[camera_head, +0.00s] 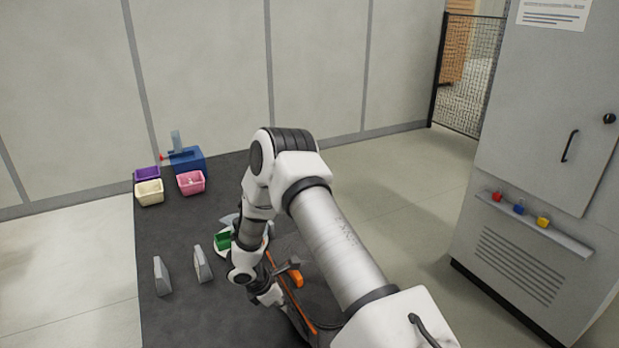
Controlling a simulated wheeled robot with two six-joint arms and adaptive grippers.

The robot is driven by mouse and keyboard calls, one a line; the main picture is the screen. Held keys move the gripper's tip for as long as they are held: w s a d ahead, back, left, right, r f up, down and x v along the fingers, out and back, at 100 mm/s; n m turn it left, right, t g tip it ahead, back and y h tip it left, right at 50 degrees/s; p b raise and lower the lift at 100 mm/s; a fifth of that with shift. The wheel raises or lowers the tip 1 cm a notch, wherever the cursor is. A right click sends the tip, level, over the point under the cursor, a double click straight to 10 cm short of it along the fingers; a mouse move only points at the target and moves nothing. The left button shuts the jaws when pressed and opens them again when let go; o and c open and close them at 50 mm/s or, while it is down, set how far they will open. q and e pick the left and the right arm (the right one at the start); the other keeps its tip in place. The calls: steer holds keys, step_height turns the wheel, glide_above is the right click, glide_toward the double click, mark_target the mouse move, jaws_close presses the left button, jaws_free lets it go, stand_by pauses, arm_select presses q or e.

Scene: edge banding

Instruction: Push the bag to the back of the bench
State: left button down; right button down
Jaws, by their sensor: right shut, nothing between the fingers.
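No thing in the head view is clearly recognisable as the bag. A pale grey shape (228,219) sits on the dark bench (185,318) just behind a green container (223,241), partly hidden by my right arm; I cannot tell whether it is the bag. My right arm reaches over the bench and bends down at its middle. My right gripper (297,318) is shut and empty, low over the near part of the bench, and partly hard to make out. My left gripper is not in view.
A purple bin (147,174), cream bin (149,192), pink bin (191,182) and blue box (187,160) stand at the back left. Two grey upright pieces (161,276) (202,264) stand nearer. Orange parts (296,277) lie by my wrist. A grey cabinet (550,110) stands right.

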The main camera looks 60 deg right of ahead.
steer(key=shift+s+d+r+p, duration=0.1)
steer(key=shift+s+d+p, duration=0.4)
steer(key=shift+d, duration=0.3)
steer(key=shift+s+d+f+p, duration=0.1)
steer(key=shift+s+d+p, duration=0.4)
steer(key=shift+d, duration=0.25)
steer(key=shift+s+d+r+p, duration=0.1)
steer(key=shift+s+d+p, duration=0.4)
steer(key=shift+d, duration=0.45)
steer(key=shift+w+a+r, duration=0.1)
steer(key=shift+w+a, duration=0.05)
steer(key=shift+a, duration=0.1)
steer(key=w+a+r, duration=0.1)
steer(key=w+a+p, duration=0.1)
steer(key=a, duration=0.1)
steer(key=a+r, duration=0.1)
steer(key=shift+w+a+r+p, duration=0.3)
steer(key=shift+w+p, duration=0.05)
steer(key=shift+w, duration=0.05)
